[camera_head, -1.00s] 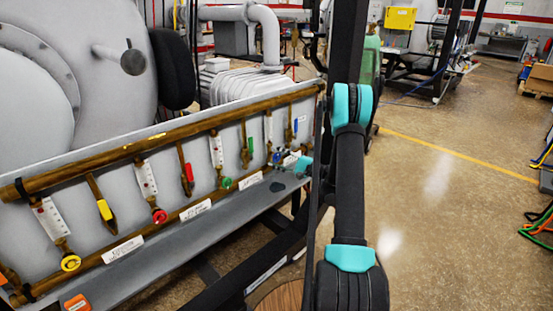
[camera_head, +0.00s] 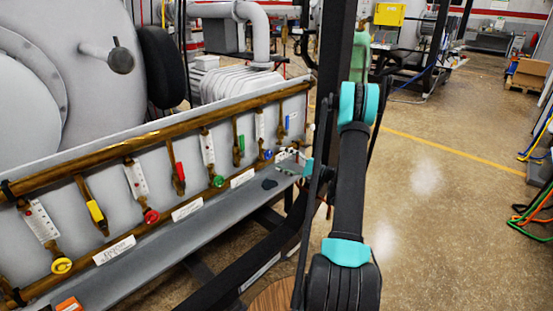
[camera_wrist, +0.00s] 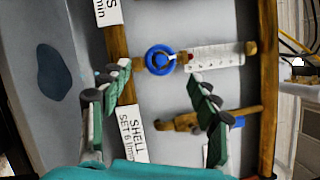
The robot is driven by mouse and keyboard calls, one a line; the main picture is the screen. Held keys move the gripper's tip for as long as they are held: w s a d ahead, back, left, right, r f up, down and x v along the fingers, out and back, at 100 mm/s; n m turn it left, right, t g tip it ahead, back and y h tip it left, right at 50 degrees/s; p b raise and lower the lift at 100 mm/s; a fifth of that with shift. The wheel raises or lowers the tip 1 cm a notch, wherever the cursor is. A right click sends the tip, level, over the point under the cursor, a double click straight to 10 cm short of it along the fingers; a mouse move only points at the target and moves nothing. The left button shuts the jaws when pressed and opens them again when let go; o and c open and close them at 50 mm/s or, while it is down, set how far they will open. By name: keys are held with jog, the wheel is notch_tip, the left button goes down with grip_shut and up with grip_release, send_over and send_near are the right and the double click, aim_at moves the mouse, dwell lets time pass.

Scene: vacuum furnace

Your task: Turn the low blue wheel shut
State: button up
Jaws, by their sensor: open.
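The low blue wheel (camera_wrist: 158,60) is a small round handle at the lower end of a white flow gauge (camera_wrist: 215,57), beside the brass pipe (camera_wrist: 118,45). In the head view the blue wheel (camera_head: 268,155) is small, near the panel's right end. My gripper (camera_wrist: 159,72) is open, with one green-padded finger on either side of the wheel's line in the wrist view. The wheel shows between the fingertips. I cannot tell whether it is within their depth, and no contact is visible.
A brass lever valve with a blue handle (camera_wrist: 237,122) lies near the right finger. A label plate (camera_wrist: 132,135) shows behind the left finger. A grey ledge (camera_head: 185,243) runs below the panel, with a dark patch (camera_wrist: 55,78). A dark frame post (camera_head: 328,90) stands by my arm.

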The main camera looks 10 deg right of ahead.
jog(key=shift+s+d, duration=0.2)
jog(key=shift+d, duration=0.15)
jog(key=n+h, duration=0.8)
jog(key=n, duration=0.9)
send_near(270, 154)
jog(key=x, duration=1.1)
jog(key=shift+s, duration=0.1)
jog(key=shift+c, duration=0.6)
